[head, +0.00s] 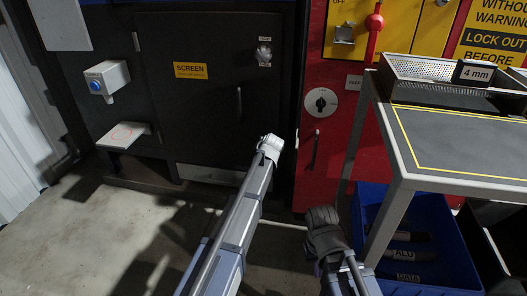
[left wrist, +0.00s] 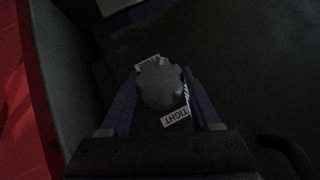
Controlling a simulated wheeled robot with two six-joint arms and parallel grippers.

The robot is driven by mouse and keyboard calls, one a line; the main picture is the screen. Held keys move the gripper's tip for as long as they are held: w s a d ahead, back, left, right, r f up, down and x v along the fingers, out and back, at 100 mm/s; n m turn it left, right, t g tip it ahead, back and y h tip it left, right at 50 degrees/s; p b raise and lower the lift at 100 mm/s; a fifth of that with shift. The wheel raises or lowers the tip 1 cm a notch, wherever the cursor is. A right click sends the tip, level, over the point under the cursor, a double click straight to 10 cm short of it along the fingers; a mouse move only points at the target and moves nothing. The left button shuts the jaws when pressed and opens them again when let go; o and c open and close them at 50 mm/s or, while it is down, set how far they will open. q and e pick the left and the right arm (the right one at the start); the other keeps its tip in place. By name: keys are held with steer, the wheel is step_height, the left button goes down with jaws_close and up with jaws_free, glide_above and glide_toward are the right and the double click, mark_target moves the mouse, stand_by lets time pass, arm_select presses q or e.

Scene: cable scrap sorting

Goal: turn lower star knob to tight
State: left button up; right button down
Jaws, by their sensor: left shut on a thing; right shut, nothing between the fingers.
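The lower star knob (left wrist: 160,88) is a grey lobed knob on a dark panel in the left wrist view. A white TIGHT label (left wrist: 176,117) lies beside it, and another partly covered label (left wrist: 147,62) sits on its opposite side. My left gripper (left wrist: 162,80) has its fingers on both sides of the knob and is shut on it. In the head view my left arm hides this knob. My right gripper (head: 322,215) is dark, shut and empty, in front of the red cabinet's base.
An upper star knob (head: 264,56) is on the dark SCREEN door (head: 205,110). The red cabinet (head: 310,170) has a rotary switch (head: 320,102). A table (head: 455,145) with a mesh tray (head: 425,69) stands right, above a blue bin (head: 430,230). Floor at left is clear.

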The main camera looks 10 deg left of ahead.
arm_select(q)
steer(key=shift+c, duration=1.2)
steer(key=shift+f, duration=0.1)
steer(key=shift+d+f+m+y+b, duration=0.15)
steer(key=shift+m+y+b, duration=0.25)
steer(key=shift+y+b, duration=0.35)
steer(key=shift+m+y+b, duration=0.5)
steer(key=shift+y+b, duration=0.15)
steer(key=shift+b, duration=0.35)
steer(key=shift+m+t+y+b, duration=0.5)
steer(key=shift+y+b, duration=0.4)
steer(key=shift+b, duration=0.15)
steer(key=shift+y+b, duration=0.3)
steer(key=shift+b, duration=0.05)
steer(key=shift+m, duration=0.3)
